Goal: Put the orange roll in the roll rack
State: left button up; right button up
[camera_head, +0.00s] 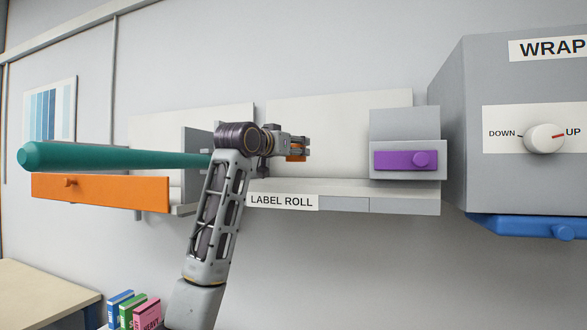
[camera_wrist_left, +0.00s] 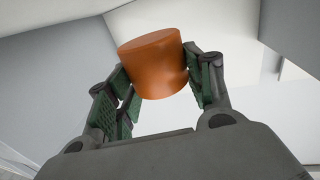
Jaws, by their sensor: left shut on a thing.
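The orange roll (camera_wrist_left: 155,65) is a short, smooth cylinder between the green-padded fingers of my left gripper (camera_wrist_left: 158,85) in the left wrist view. In the head view only a small part of the roll (camera_head: 296,153) shows at my left gripper (camera_head: 299,146), which is shut on it. The gripper is in front of pale wall panels, above a grey wall rack (camera_head: 405,205) whose front plate reads LABEL ROLL. I cannot tell whether the roll touches the rack. My left forearm hides part of the rack. My right gripper is not in view.
A thick teal bar (camera_head: 115,158) juts out left of my arm, above an orange drawer front (camera_head: 100,192). A grey block with a purple front (camera_head: 393,160) stands at the rack's right end. A large grey cabinet with a knob (camera_head: 543,138) is at right.

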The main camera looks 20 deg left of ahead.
pick_arm(q)
jog(key=shift+f, duration=0.75)
jog(key=shift+f+p, duration=0.45)
jog(key=shift+f, duration=1.65)
jog(key=shift+f, duration=0.1)
jog(key=o, duration=1.1)
jog(key=shift+c, duration=0.2)
jog(key=shift+s, duration=0.1)
jog(key=b+v, duration=0.4)
jog(key=v, duration=0.8)
